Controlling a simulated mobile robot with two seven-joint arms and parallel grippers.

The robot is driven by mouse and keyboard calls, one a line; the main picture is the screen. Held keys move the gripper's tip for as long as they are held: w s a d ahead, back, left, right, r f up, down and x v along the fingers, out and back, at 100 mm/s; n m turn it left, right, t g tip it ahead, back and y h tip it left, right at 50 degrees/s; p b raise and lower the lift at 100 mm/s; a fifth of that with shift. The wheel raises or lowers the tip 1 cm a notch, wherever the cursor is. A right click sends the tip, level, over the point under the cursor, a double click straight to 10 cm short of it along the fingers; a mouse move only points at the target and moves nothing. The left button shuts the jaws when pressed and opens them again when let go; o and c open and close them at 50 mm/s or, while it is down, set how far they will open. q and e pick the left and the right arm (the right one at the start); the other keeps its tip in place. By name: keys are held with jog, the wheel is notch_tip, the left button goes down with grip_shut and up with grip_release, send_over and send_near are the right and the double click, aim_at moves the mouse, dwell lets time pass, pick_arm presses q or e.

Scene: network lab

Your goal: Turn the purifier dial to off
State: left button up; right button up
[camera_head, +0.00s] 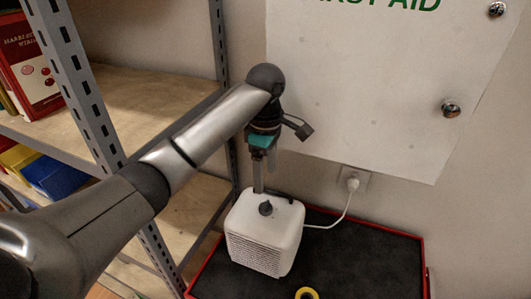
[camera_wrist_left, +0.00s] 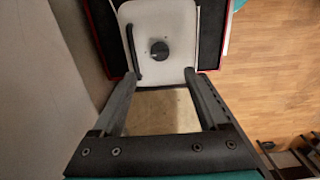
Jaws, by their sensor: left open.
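The purifier (camera_head: 262,235) is a white rounded box with a grille on its front. It stands on a black-topped, red-edged surface. Its small dark dial (camera_head: 265,208) is on the top face; the dial also shows in the left wrist view (camera_wrist_left: 160,49), with a dark bar beside it. My left gripper (camera_head: 263,182) points down at the back of the purifier's top, behind the dial in the head view. In the left wrist view its fingers (camera_wrist_left: 160,76) are wide apart with nothing between them, and the dial lies beyond the tips. My right gripper is not in view.
A metal shelf rack (camera_head: 82,85) with books stands at the left. A white first aid cabinet (camera_head: 370,90) hangs on the wall behind. A white cord runs from the purifier to a wall plug (camera_head: 352,183). A yellow ring (camera_head: 307,293) lies in front.

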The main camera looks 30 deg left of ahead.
pick_arm(q)
jog(key=shift+r, duration=2.55)
